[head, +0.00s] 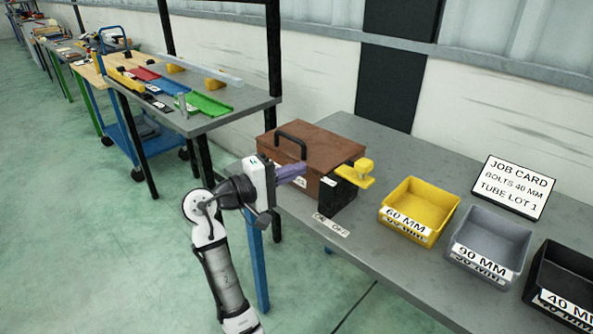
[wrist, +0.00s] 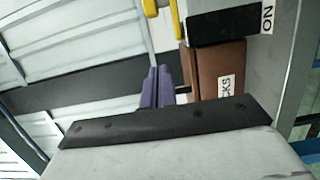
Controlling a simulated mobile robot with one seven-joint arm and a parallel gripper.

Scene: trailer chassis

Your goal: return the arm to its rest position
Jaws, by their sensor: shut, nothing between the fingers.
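My arm (head: 222,270) reaches up from the bottom of the head view to the near left side of a brown box on the bench. My gripper (head: 300,170) has purple fingers, which are shut with nothing between them. In the head view the fingers overlap the left face of the brown box (head: 325,148); I cannot tell whether they touch it. The wrist view shows the purple fingers (wrist: 157,88) together, with the brown box (wrist: 218,70) beside them on the right.
The grey bench (head: 385,250) holds a yellow bin (head: 419,207), a grey bin (head: 490,245), a black bin (head: 565,280) and a job card (head: 513,187). A yellow lever (head: 356,173) sticks out by the box. Another bench (head: 225,118) stands behind left. Green floor (head: 60,230) is open at left.

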